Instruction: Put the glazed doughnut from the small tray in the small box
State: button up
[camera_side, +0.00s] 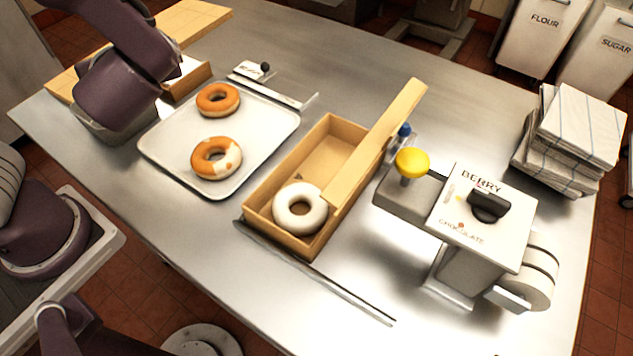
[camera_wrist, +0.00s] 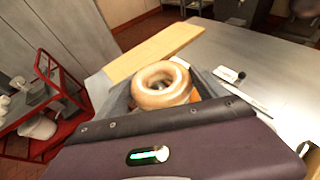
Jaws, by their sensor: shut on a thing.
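My gripper (camera_wrist: 163,90) is shut on a pale, shiny glazed doughnut (camera_wrist: 158,76), which shows between the grey fingers in the wrist view. In the side view my purple wrist is at the upper left, and it hides the fingers' hold and the doughnut. A tan box (camera_side: 190,82) stands just right of my wrist there, mostly hidden behind it. A light tray (camera_side: 262,118) holds a plain brown doughnut (camera_side: 218,98) and a brown doughnut with a white patch (camera_side: 216,158). I cannot tell which tray or box is the small one.
Folded cloths (camera_side: 575,135) lie at the far right.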

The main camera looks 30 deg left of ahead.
notch_tip(320, 180, up, 5)
jog(key=s+d+f+n+g+y, duration=0.1)
jog(key=s+d+f+n+g, duration=0.3)
jog(key=s+f+n+g, duration=0.6)
jog(key=d+n+g+h, duration=0.9)
jog(key=d+n+g, duration=0.1)
jog(key=d+n, duration=0.1)
jog(key=w+d+r+n+t+h, duration=0.35)
jog(key=w+d+n+h, duration=0.55)
jog(key=d+n+h, duration=0.3)
jog(key=w+r+n+t+h, duration=0.3)
jog(key=w+n, duration=0.1)
jog(key=w, duration=0.3)
jog(key=w+r+n+t+h, duration=0.2)
jog(key=w+r+n+t, duration=0.15)
jog(key=w, duration=0.35)
jog(key=f, duration=1.5)
jog(key=shift+s+f, duration=0.2)
